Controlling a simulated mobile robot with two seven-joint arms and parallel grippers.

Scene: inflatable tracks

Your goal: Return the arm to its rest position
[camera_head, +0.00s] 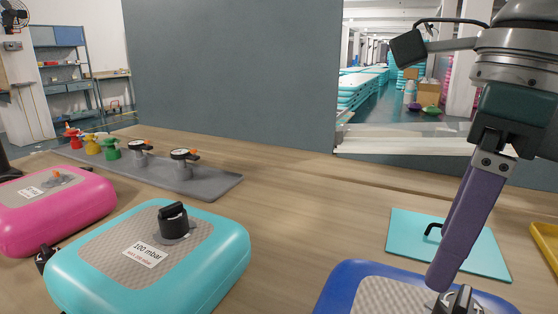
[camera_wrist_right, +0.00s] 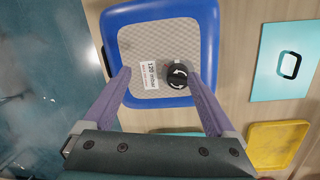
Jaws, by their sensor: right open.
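My right gripper (camera_head: 438,282) comes down from the upper right of the head view, its purple fingers pointing down over the blue inflatable (camera_head: 340,285). In the right wrist view the gripper (camera_wrist_right: 158,74) is open, with nothing between its fingertips. The blue inflatable (camera_wrist_right: 206,35) lies beyond the fingers, with a black valve cap (camera_wrist_right: 178,76) and a 120 mbar label (camera_wrist_right: 151,75) on its grey top. The height of the fingers above it is hard to tell. My left gripper is not in view.
A teal inflatable (camera_head: 225,262) and a pink one (camera_head: 85,212) lie on the left. Behind them a grey mat (camera_head: 215,185) holds coloured valves and two gauges. A teal plate with a black handle (camera_head: 490,262) and a yellow tray (camera_head: 545,240) lie right. The table's middle is clear.

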